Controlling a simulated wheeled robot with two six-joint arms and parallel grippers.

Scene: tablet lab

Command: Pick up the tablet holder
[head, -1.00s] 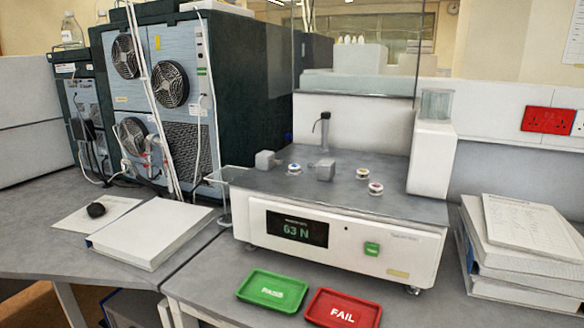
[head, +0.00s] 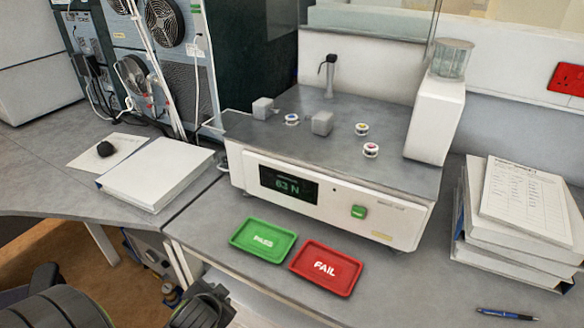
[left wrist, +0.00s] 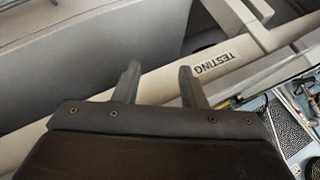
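Three small white round holders with coloured tops sit on the grey top of the tester (head: 400,228): a blue-topped one (head: 291,119) between two grey blocks, a yellow-topped one (head: 361,129), and a reddish-topped one (head: 371,150) nearer the front edge. I cannot tell which of them is the tablet holder. In the left wrist view my left gripper (left wrist: 158,70) has its two fingers apart with nothing between them. It faces a pale surface marked TESTING, and no holder shows there. My right gripper is not in view.
A green PASS tray (head: 240,240) and a red FAIL tray (head: 340,291) lie before the tester. A white dispenser (head: 432,125) stands at its right end. Paper stacks (head: 520,205) and a pen (head: 506,314) are at right. A white binder (head: 158,172) lies left.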

